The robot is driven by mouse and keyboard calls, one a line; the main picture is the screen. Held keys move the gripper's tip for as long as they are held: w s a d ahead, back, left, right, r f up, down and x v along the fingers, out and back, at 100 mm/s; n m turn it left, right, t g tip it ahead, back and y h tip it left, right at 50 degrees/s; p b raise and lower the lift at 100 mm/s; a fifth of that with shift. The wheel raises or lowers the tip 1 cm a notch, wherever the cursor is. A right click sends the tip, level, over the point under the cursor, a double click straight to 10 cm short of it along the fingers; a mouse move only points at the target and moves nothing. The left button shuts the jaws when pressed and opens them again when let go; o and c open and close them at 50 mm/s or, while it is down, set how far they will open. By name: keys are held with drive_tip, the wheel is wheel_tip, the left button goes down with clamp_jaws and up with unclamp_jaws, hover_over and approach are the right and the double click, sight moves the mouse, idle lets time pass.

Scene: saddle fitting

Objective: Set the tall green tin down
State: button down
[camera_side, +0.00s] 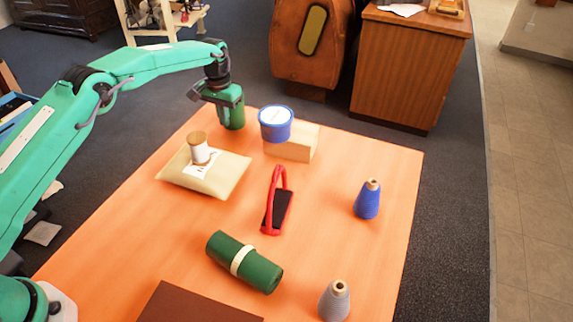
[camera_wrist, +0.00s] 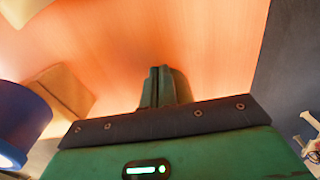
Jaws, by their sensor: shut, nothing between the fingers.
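In the side view, a dark green upright shape, seemingly the tall green tin (camera_side: 233,116), is near the far left table edge, directly under my gripper (camera_side: 222,98). Its upper part is hidden by the gripper, and I cannot tell whether its base touches the table. In the wrist view, my shut gripper (camera_wrist: 160,88) points at the orange tabletop. A rounded green form shows close against the right of the fingers; I cannot tell whether it is the tin or part of the fingers. No tin shows between the fingers.
A blue tin (camera_side: 276,124) sits on a wooden block (camera_side: 300,146), close right of my gripper. A red-handled tool (camera_side: 279,200), a green roll (camera_side: 262,272), and blue (camera_side: 368,200) and grey (camera_side: 335,302) cones stand or lie nearer.

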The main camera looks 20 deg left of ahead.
wheel_tip(320, 180, up, 10)
idle(0.7)
